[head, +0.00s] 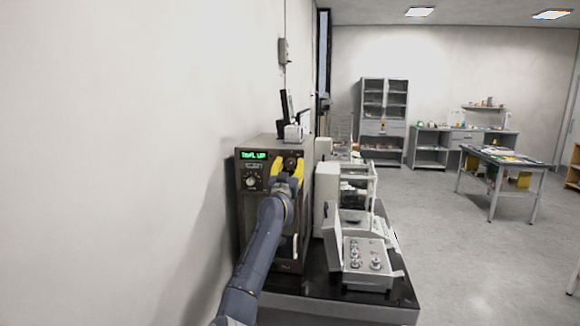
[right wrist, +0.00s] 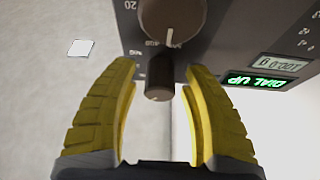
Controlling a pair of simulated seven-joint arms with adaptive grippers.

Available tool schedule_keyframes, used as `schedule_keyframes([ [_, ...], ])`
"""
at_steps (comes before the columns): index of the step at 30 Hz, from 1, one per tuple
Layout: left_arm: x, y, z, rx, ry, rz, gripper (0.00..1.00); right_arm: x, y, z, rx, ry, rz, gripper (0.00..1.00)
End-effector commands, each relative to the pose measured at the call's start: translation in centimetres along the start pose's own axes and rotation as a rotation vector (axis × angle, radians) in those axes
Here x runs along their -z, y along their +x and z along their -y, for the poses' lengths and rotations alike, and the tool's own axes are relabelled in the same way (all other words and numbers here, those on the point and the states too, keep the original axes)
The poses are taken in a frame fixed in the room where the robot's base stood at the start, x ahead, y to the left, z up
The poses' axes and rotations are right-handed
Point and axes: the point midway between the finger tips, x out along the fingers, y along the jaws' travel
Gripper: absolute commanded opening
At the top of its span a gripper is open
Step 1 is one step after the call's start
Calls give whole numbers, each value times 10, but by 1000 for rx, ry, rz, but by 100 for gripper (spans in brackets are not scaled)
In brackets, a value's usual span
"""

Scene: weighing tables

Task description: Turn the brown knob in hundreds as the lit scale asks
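The brown scale cabinet (head: 269,222) stands against the wall in the head view. Its green-lit sign (head: 254,155) reads "DIAL UP", also in the right wrist view (right wrist: 256,82), inverted. Beside it a small readout (right wrist: 278,64) appears to read 100.0 g. My right gripper (head: 288,170) is at the panel's upper right. In the right wrist view my right gripper (right wrist: 162,70) is open. A small brown knob (right wrist: 159,82) sits between its yellow fingers with gaps on both sides. A large brown knob (right wrist: 172,20) with a white pointer line is behind it. My left gripper is not in view.
A glass-sided balance (head: 357,190) and a grey control box with several knobs (head: 366,262) stand right of the cabinet on the black table (head: 340,306). A pale dial (head: 250,181) is below the sign. Floor is open at right.

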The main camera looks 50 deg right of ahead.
Motion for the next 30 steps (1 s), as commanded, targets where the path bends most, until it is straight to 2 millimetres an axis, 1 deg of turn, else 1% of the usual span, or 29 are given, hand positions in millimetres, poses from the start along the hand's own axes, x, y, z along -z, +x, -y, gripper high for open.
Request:
schedule_keyframes([
  [1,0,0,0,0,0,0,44,0,0,0,0,0,0,40],
  [9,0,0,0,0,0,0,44,0,0,0,0,0,0,9],
  [11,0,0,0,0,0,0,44,0,0,0,0,0,0,2],
  [12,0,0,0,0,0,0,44,0,0,0,0,0,0,0],
  [20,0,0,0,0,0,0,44,0,0,1,-7,22,1,0],
  [26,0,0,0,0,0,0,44,0,0,2,-45,114,2,0],
  [30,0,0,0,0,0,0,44,0,0,2,-87,214,2,0],
])
